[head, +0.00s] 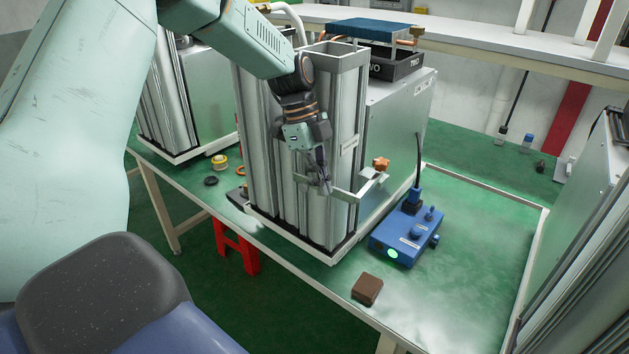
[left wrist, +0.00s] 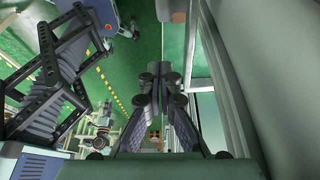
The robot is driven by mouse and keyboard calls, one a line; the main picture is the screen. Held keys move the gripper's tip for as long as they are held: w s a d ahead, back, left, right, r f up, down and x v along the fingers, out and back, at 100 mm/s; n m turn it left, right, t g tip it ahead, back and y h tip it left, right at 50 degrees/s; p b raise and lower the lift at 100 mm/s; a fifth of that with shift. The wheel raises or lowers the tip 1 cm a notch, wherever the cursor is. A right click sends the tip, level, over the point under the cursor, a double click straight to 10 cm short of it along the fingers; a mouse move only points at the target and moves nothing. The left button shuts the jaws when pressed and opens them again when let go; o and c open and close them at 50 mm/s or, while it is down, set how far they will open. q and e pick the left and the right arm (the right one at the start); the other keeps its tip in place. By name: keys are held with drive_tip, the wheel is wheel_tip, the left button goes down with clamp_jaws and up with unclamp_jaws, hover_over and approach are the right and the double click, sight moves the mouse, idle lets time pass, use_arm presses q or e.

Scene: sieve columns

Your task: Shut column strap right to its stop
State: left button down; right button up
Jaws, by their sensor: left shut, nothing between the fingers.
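The silver sieve column (head: 335,110) stands upright on the bench, with rounded metal tubes in a square frame. A pale metal strap (head: 343,194) crosses low on its front and reaches past the right corner post, toward an orange knob (head: 381,164). I cannot tell whether the strap rests against its stop. My left gripper (head: 321,184) is shut and empty, pointing down in front of the tubes at the strap's left part. It hides some of the strap; contact is unclear. In the left wrist view the closed fingers (left wrist: 160,84) show nothing between them. My right gripper is out of view.
A blue box (head: 408,238) with a lit green spot and a brown block (head: 367,289) lie on the green bench right of the column. A grey cabinet (head: 400,120) stands behind it. The bench's right part is clear. A red stand (head: 236,246) is below, left.

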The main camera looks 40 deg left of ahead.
use_arm(q)
drive_tip(key=v, duration=0.9)
drive_tip(key=shift+w, duration=0.15)
drive_tip(key=shift+w+a+f, duration=0.1)
drive_tip(key=shift+a, duration=0.15)
drive_tip(key=shift+d, duration=0.1)
